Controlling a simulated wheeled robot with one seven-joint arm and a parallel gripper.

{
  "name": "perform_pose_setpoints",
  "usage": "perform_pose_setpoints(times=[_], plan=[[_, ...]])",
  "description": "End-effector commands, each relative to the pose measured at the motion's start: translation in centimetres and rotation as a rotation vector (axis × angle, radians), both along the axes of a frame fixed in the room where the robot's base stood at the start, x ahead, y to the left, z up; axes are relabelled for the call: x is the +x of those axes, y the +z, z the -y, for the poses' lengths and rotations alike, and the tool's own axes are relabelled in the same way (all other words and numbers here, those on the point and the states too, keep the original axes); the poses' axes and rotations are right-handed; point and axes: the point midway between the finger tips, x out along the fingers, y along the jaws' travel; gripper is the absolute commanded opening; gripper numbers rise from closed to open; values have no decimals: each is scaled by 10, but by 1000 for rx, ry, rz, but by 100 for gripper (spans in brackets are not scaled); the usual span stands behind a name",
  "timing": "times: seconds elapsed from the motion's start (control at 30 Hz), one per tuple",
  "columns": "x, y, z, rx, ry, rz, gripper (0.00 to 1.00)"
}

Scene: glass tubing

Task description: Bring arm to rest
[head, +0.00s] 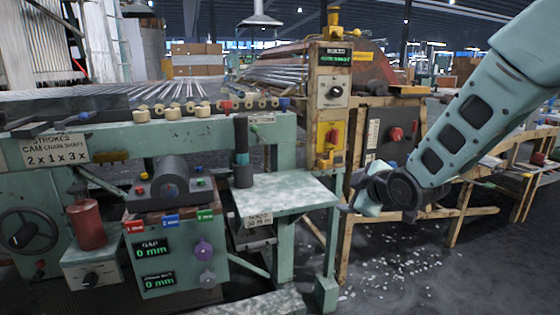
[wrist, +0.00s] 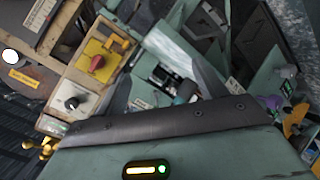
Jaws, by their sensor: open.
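My arm comes in from the upper right of the head view, a pale green link with dark oval cut-outs. It angles down to the left to a dark round wrist joint. My gripper (head: 362,197) is at its end, in front of the wooden control stand, over the floor gap right of the green machine. It is open, and I see nothing held in it. Its fingertips are small and dark here, so their exact shape is hard to tell. In the wrist view a dark bar and a green housing with a lit indicator fill the bottom.
The green machine (head: 292,262) with its mottled table (head: 280,192) stands left of my gripper. The wooden stand carries a yellow panel with a red switch (head: 328,137), also in the wrist view (wrist: 96,63). Pale scraps litter the floor (head: 400,275) below.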

Motion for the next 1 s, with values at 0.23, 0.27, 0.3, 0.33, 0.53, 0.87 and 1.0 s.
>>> perform_pose_setpoints(times=[0.23, 0.27, 0.3, 0.33, 0.53, 0.87, 1.0], plan=[[-166, -30, -58, 175, -150, -574, 71], [-186, -32, -60, 175, -170, -631, 71], [-210, -35, -62, 172, -197, -697, 71], [-227, -36, -63, 167, -217, -743, 71], [-322, -42, -55, 100, -351, -971, 71], [-380, 2, -40, 25, -460, -1091, 71], [-380, 34, -40, 26, -458, -1090, 71]])
